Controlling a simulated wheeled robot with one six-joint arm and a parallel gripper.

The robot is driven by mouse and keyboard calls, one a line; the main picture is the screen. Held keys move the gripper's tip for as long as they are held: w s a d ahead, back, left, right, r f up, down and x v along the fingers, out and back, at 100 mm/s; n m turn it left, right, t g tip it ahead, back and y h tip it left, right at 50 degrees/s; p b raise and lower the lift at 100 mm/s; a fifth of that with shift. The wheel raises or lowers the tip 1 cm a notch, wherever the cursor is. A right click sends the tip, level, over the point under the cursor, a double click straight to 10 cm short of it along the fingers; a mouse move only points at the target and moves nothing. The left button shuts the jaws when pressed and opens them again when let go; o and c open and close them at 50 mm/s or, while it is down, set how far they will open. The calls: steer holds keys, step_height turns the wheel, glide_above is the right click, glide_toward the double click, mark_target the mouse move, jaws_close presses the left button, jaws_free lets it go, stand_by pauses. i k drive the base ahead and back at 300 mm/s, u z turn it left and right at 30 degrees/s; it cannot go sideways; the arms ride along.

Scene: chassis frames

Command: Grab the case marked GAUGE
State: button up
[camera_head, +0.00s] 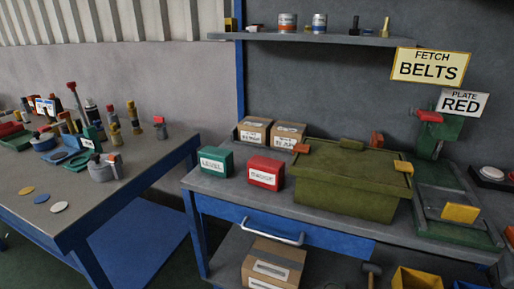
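A red case (266,173) stands on the workbench with a white label on its front. The label is small and blurred; it may read GAUGE, but I cannot be sure. A green case (215,162) stands just left of it, with a label that looks like LEVEL. The two cases are apart, with a narrow gap between them. My gripper is not in view.
A large olive bin (345,185) stands close right of the red case. Cardboard boxes (254,132) sit behind the cases. A green machine (440,180) is at right. A shelf (310,38) hangs above. The left table (105,195) holds many small items.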

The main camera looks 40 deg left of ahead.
mark_target(268, 172)
steer(key=u, duration=1.65)
steer(key=k, duration=0.3)
steer(key=u, duration=0.65)
steer(key=i, duration=1.3)
steer(key=z, duration=0.15)
